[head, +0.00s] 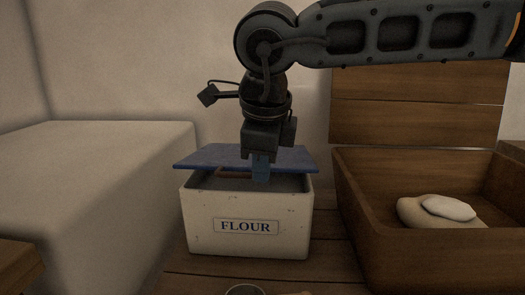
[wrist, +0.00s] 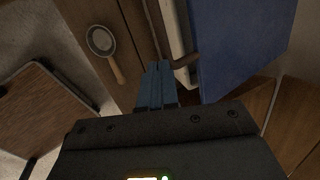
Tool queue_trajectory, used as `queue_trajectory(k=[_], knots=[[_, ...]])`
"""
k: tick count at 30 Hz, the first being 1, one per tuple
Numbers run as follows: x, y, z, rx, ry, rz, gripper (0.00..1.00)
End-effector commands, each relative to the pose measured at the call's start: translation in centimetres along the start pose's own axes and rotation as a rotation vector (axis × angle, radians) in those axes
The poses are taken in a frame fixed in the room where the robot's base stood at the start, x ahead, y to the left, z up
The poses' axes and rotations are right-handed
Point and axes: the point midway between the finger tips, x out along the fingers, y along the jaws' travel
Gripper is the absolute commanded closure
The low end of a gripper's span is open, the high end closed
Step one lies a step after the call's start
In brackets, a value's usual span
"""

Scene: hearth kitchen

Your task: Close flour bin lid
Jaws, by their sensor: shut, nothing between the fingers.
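The flour bin (head: 246,240) is a pale box with a "FLOUR" label, standing on the wooden counter. Its blue lid (head: 210,160) lies tilted over the top, and a dark opening shows between its front edge and the bin's front rim. My gripper (head: 261,181) points down at the front of the lid, its blue fingers shut and empty, overlapping the opening. I cannot tell whether they touch the lid. In the wrist view the shut fingertips (wrist: 158,66) are left of the lid (wrist: 235,45), close to the pale bin rim (wrist: 180,35).
A wooden box (head: 400,255) with its lid up stands right of the bin, holding pale rounded lumps (head: 430,210). A small sieve with a wooden handle (wrist: 101,41) lies in front of the bin. A pale wall block (head: 100,190) rises on the left.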

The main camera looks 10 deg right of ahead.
Motion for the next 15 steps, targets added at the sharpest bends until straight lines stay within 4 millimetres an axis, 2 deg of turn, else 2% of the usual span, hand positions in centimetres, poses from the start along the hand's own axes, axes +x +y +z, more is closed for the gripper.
queue_trajectory(k=[1, 6, 15], knots=[[1.7, 0.7, -0.2, -0.001, 0.001, 0.000, 1.00], [4.0, 1.9, -0.5, 0.001, 0.001, 0.001, 1.00], [5.9, 2.6, -0.7, 0.000, 0.001, 0.000, 1.00]])
